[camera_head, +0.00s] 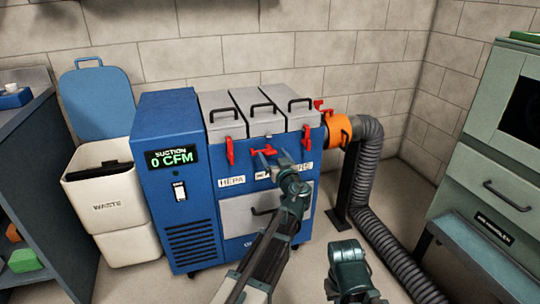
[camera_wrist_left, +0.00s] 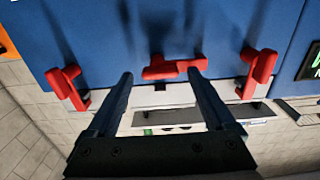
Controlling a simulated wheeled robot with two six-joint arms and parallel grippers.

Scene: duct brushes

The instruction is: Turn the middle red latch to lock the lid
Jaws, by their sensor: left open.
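The middle red latch (camera_head: 264,152) is on the front of the blue filter machine, below the middle grey lid (camera_head: 262,105). Its handle lies sideways, while the left red latch (camera_head: 230,151) and right red latch (camera_head: 306,136) point up and down. My left gripper (camera_head: 275,158) is open in front of the middle latch. In the left wrist view the middle latch (camera_wrist_left: 175,68) shows crosswise between and just beyond the open fingertips (camera_wrist_left: 161,76). Whether a finger touches it I cannot tell. My right gripper does not show; only part of that arm is at the bottom.
An orange collar (camera_head: 338,130) with a grey hose (camera_head: 362,180) runs down the machine's right side. A white waste bin (camera_head: 105,200) stands at left. A green cabinet (camera_head: 500,170) is at right. The side latches stand close on either side of the middle one.

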